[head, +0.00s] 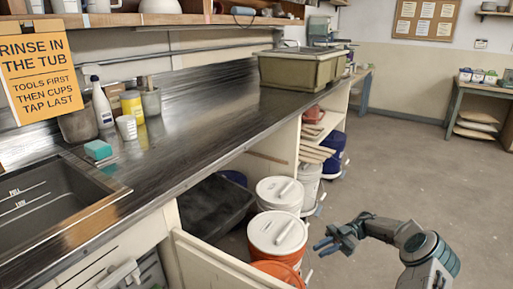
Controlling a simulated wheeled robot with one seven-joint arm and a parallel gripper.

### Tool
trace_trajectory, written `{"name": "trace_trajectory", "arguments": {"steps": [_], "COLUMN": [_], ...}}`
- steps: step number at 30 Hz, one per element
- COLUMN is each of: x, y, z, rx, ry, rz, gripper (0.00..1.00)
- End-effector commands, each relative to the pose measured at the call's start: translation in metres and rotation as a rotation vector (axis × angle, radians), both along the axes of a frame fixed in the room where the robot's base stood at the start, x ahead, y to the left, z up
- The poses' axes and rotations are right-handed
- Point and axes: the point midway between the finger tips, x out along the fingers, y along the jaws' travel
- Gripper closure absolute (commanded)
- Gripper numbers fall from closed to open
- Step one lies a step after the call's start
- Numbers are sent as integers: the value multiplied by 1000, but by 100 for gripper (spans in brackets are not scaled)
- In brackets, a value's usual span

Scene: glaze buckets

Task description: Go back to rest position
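My gripper (325,243) shows in the head view at the lower right, at the end of my arm. Its fingers point left and look spread apart, with nothing seen between them. It is in front of the open space under the counter, just right of an orange bucket with a white lid (278,236). I cannot tell whether the two touch, but a gap seems to show between them.
A dark counter (215,105) runs along the left, with a sink (45,205) and a green tub (300,70). Buckets stand below, including a white one (279,195). An open cabinet door (215,262) is at the front. Floor (400,150) to the right is clear.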

Motion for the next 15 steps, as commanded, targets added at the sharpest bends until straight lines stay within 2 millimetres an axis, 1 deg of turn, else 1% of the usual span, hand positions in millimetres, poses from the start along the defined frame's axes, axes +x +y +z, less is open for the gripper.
{"name": "trace_trajectory", "arguments": {"steps": [1,2,6,8,9,12,15], "x": [11,19,61,78,89,113,134], "y": [16,26,78,98,110,134,152], "z": [21,32,86,108,123,157,190], "rx": [-9,-14,-43,-63,-77,-123,-180], "ry": [-31,-52,-151,-189,-213,-266,-310], "rz": [-32,-63,-248,-336,-394,-547,-704], "gripper": [84,84,84,84,84,84,84]}}
